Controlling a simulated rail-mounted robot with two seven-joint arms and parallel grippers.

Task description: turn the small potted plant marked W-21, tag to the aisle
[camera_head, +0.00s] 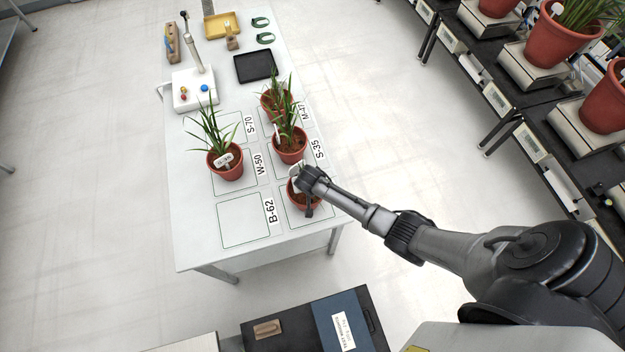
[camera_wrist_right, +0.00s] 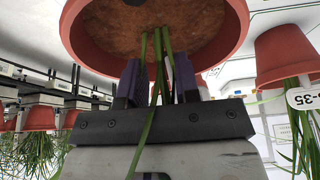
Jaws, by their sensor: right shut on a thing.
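A small plant in a terracotta pot (camera_head: 293,198) stands at the near right corner of the white table (camera_head: 195,240). My right gripper (camera_head: 307,198) is over this pot and hides much of it. A white tag (camera_head: 295,172) shows beside the gripper; its writing cannot be read here. In the right wrist view, the pot (camera_wrist_right: 82,30) appears upside down, with brown soil. My right gripper (camera_wrist_right: 158,78) has its fingers on either side of the green stems and is shut on the plant. No W-21 marking is readable. My left gripper is not in view.
Close by stand other potted plants (camera_head: 226,172) (camera_head: 289,156) (camera_head: 268,104); one tag (camera_wrist_right: 302,97) reads S-35 in the right wrist view. The B-62 square (camera_head: 240,222) is empty. A black tray (camera_head: 256,67) lies farther back. A dark shelf with pots stands right, across the aisle.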

